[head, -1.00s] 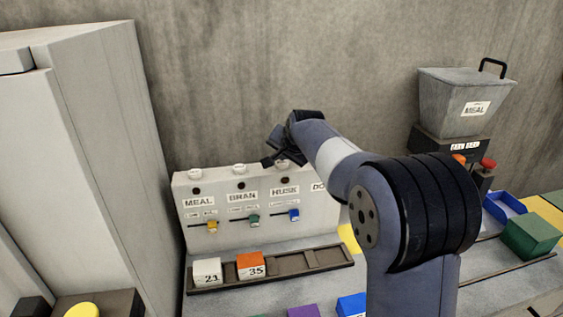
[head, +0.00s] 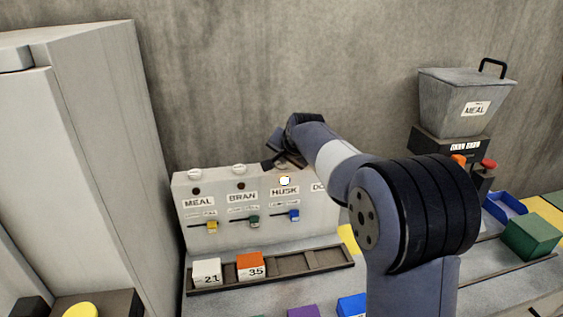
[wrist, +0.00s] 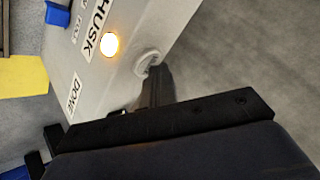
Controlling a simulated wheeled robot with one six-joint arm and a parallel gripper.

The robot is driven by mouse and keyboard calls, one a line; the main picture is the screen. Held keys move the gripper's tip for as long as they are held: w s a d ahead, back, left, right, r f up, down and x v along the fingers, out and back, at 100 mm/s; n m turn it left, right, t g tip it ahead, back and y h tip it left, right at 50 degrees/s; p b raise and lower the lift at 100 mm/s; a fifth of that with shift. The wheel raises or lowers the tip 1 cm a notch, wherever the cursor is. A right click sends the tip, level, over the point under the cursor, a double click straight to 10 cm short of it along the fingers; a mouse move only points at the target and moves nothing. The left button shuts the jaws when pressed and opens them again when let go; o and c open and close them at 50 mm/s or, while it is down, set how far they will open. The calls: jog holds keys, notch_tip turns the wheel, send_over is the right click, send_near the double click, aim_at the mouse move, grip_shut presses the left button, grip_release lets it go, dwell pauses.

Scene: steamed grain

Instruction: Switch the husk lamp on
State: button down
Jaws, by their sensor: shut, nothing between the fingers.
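The husk lamp (head: 284,181) glows bright above the HUSK label on the pale panel (head: 300,222). It also glows in the wrist view (wrist: 109,44). My gripper (head: 280,161) is shut and empty at the panel's top edge, just above the lamp. In the wrist view its fingertips (wrist: 152,73) are at the white round button (wrist: 147,61) on the panel's top; the fingers partly cover it, and I cannot tell if they touch it. The MEAL lamp (head: 196,190) and the BRAN lamp (head: 240,186) are dark.
White buttons for MEAL (head: 196,173) and BRAN (head: 239,169) stand on the panel top to the left. Coloured sliders sit below the labels. A slotted rack (head: 325,258) holds cubes 21 and 35. A hopper (head: 465,100) stands at right, a tall cabinet (head: 75,160) at left.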

aim_at(283, 166)
jog(key=shift+r, duration=0.2)
notch_tip(283, 166, up, 6)
jog(key=p, duration=0.5)
jog(key=shift+r, duration=0.15)
dwell(0.4)
